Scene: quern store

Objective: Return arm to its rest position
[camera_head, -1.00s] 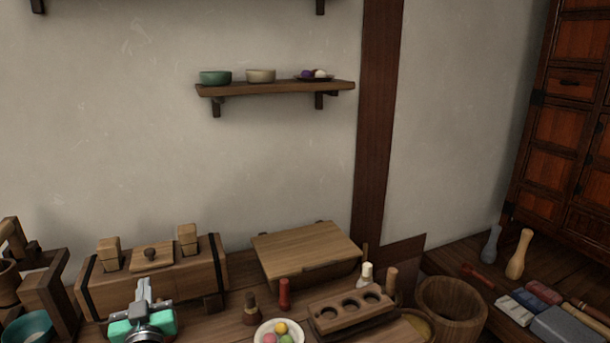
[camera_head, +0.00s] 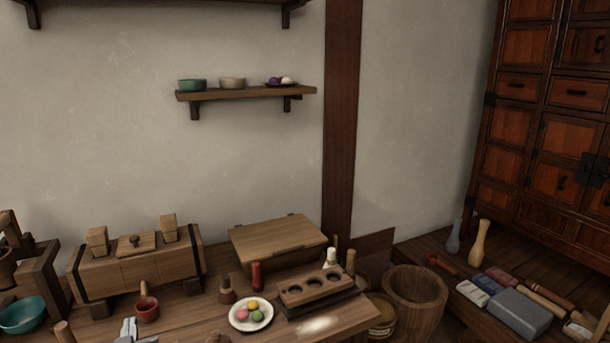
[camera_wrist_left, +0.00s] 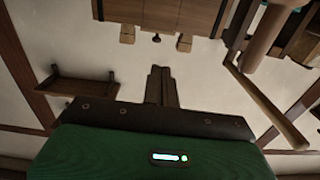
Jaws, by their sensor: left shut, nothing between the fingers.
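My left gripper (camera_head: 130,330) shows at the bottom edge of the head view, over the front of the wooden table (camera_head: 180,325). Only its grey fingertips show there; the rest of the arm is below the picture. In the left wrist view its fingers (camera_wrist_left: 160,85) are together, with nothing between them. My right gripper is in neither view.
A red cup (camera_head: 147,309), a plate of coloured balls (camera_head: 251,315), a block with round holes (camera_head: 318,288) and a long wooden box (camera_head: 140,265) stand on the table. A wooden tub (camera_head: 414,300) stands right. A wall shelf (camera_head: 245,94) holds bowls.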

